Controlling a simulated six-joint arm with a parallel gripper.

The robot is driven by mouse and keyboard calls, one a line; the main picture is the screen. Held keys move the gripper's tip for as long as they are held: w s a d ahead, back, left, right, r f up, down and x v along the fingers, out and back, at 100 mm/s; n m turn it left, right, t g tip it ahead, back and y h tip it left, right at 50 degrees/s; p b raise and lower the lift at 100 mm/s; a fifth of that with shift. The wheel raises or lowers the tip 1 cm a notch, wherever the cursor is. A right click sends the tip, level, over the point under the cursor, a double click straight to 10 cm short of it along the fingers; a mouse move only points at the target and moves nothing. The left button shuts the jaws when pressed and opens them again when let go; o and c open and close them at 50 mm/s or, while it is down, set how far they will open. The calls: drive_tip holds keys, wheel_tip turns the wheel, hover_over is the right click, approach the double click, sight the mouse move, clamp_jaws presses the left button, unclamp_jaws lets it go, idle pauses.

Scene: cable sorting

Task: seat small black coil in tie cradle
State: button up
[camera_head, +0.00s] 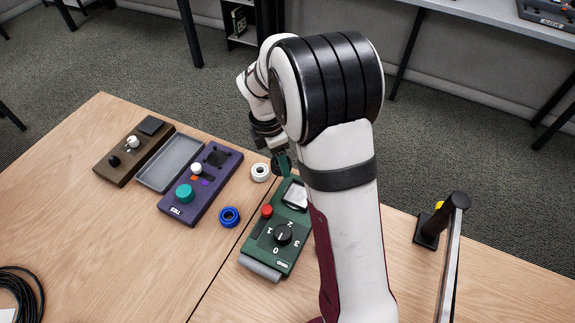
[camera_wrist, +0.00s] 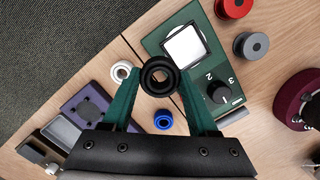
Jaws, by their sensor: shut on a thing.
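A small black coil (camera_wrist: 160,76) is held between the green fingertips of my gripper (camera_wrist: 158,82) in the wrist view. My gripper (camera_head: 281,164) is shut on it, above the table near the far end of the green panel in the head view; the arm and fingers hide most of the coil there. A purple unit (camera_head: 172,202), whose label seems to read TIE, lies to the left, apart from the gripper. The unit is partly hidden by my left finger in the wrist view (camera_wrist: 85,106).
A white coil (camera_head: 260,172) and a blue coil (camera_head: 229,217) lie between the purple unit and the green panel (camera_head: 262,246) with its dial. A grey tray (camera_head: 160,186) and a brown unit (camera_head: 113,171) stand farther left. Red (camera_wrist: 236,6) and grey (camera_wrist: 251,45) coils lie beyond the panel.

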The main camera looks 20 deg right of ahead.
drive_tip(key=w+a+n, duration=0.6)
drive_tip(key=w+a, duration=0.1)
drive_tip(key=w, duration=0.2)
drive_tip(key=n+t, duration=0.2)
drive_tip(key=n, duration=0.4)
hover_over(218, 157)
drive_tip(key=shift+y, duration=0.4)
drive_tip(key=shift+s+a+f, duration=0.1)
drive_tip(key=shift+s+f, duration=0.05)
drive_tip(key=shift+f, duration=0.9)
drive_tip(key=shift+s+a+f, duration=0.1)
drive_tip(key=shift+s+f, duration=0.05)
drive_tip(key=shift+f, duration=0.85)
drive_tip(key=shift+f, duration=0.35)
drive_tip(key=shift+f, duration=0.85)
drive_tip(key=shift+f, duration=0.5)
drive_tip(key=o, duration=1.6)
drive_tip(key=shift+c, duration=0.2)
